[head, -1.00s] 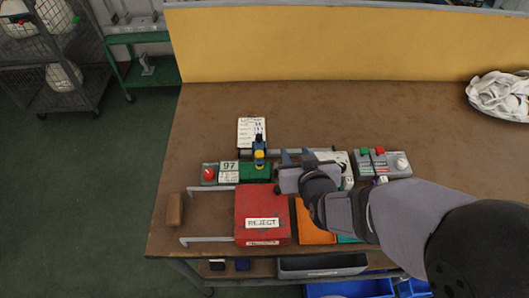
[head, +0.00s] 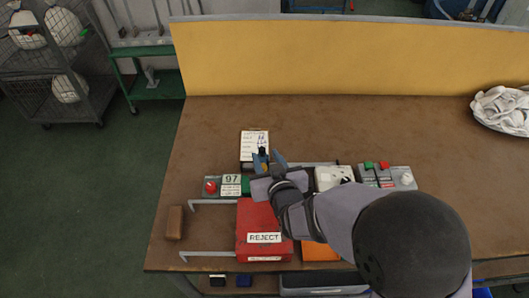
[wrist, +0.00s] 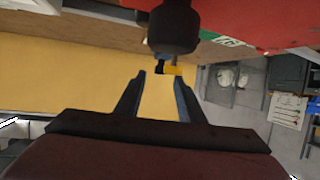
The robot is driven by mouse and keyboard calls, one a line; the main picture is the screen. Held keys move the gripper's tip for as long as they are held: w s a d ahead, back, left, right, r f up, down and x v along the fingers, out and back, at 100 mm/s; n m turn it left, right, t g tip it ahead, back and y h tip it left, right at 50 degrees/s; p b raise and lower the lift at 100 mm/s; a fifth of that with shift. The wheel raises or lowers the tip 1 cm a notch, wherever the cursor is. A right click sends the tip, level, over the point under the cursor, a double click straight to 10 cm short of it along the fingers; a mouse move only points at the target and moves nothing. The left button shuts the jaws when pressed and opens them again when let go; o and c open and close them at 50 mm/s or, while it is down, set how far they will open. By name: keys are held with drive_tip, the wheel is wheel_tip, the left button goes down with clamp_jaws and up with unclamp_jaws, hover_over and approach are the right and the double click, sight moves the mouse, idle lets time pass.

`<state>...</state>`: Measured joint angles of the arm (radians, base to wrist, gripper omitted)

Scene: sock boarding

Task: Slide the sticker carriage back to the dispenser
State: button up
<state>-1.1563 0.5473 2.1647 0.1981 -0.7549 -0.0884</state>
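A white box (head: 333,177), possibly the dispenser, stands at the rail's right end.
A red REJECT box (head: 258,220) lies in front of the post, with an orange bin (head: 319,252) beside it. A panel with a red button and a 97 display (head: 231,180) is to the left. A button panel (head: 386,177) is at right.

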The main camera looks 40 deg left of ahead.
drive_tip(key=shift+x, duration=1.35)
drive_tip(key=shift+c, duration=0.5)
clamp_jaws()
drive_tip(key=w+d+b, duration=0.1)
drive_tip(key=w+d, duration=1.2)
drive_tip(key=shift+w+d, duration=0.15)
drive_tip(key=shift+w, duration=0.05)
drive_tip(key=shift+o, duration=0.5)
unclamp_jaws()
drive_tip(key=shift+d, duration=0.1)
drive_tip(key=shift+b+v, duration=0.65)
drive_tip(key=shift+v, duration=3)
